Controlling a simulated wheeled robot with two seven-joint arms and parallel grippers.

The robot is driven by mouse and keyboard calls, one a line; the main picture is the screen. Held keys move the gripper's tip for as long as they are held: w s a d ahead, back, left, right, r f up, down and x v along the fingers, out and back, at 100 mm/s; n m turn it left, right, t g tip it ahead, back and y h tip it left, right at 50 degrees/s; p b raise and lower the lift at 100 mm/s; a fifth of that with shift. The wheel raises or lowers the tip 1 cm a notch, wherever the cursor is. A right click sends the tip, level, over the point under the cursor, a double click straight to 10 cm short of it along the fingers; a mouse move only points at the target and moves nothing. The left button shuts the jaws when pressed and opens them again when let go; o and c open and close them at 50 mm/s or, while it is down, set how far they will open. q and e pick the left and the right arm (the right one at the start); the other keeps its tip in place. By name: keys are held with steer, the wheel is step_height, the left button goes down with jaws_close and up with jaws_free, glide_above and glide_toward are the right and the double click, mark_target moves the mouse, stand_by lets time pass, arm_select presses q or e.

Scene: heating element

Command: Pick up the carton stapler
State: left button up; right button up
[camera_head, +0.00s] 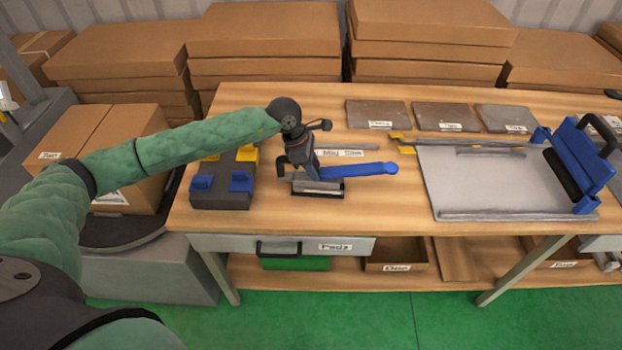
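The carton stapler, with a long blue handle (358,169) pointing right and a grey and black body below it, is on the wooden workbench (290,218), left of the middle. My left arm reaches in from the left, and its dark gripper (302,160) is at the left end of the stapler, overlapping it in the picture. The fingertips are hard to make out against the dark stapler parts, so I cannot tell whether they grip it. My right gripper is not in view.
A dark fixture with blue and yellow blocks (222,186) stands left of the stapler. Grey plates (378,114) lie at the back. A large grey tray with a blue-handled bar (576,165) fills the right side. Bare wood lies between stapler and tray. Cardboard stacks (263,32) stand behind.

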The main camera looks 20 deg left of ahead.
arm_select(q)
steer(key=c, duration=0.7)
steer(key=shift+r, duration=0.15)
stand_by(0.7)
